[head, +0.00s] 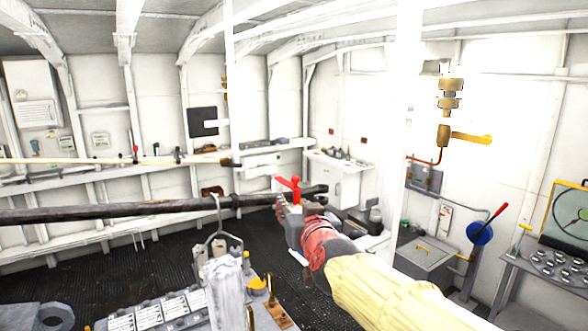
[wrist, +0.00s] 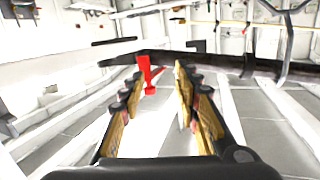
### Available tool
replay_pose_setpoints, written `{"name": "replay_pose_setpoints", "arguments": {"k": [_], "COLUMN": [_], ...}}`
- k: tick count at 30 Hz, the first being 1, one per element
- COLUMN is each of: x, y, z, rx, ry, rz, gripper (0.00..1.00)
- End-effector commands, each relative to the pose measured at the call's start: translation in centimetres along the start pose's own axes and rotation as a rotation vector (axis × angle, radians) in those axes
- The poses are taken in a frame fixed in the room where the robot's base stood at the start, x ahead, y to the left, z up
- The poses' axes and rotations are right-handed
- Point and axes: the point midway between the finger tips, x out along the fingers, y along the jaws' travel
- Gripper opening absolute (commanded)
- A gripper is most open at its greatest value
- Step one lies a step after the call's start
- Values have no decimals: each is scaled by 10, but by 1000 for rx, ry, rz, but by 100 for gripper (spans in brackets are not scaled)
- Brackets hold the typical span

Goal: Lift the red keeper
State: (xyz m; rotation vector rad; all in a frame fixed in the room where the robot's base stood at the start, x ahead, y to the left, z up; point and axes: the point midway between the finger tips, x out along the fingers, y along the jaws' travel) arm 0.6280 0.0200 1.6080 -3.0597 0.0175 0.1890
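The red keeper (head: 290,187) is a small red T-shaped piece on the long dark bar (head: 130,211) near its right end. In the wrist view, the red keeper (wrist: 147,72) stands between my open fingers, closer to the left finger. My gripper (head: 298,205) is at the bar's right end and overlaps the keeper's lower part in the head view. In the wrist view, my gripper (wrist: 158,74) has its fingers spread, with the dark bar (wrist: 205,62) crossing beyond the tips. I cannot tell whether a finger touches the keeper.
A hook with grey blocks (head: 218,246) hangs from the bar. A pale rail (head: 100,161) with a small red piece runs along the back left. A brass valve (head: 447,110) with a yellow handle is at right. A grey box (head: 422,262) stands on the dark deck.

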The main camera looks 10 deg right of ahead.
Motion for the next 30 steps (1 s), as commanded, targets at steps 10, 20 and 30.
{"name": "replay_pose_setpoints", "arguments": {"k": [10, 20, 30], "x": [0, 45, 74], "y": [17, 20, 21], "z": [-38, -42, -47], "rx": [-66, -71, -69], "ry": [124, 120, 122], "rz": [69, 69, 67], "gripper": [32, 32, 32]}}
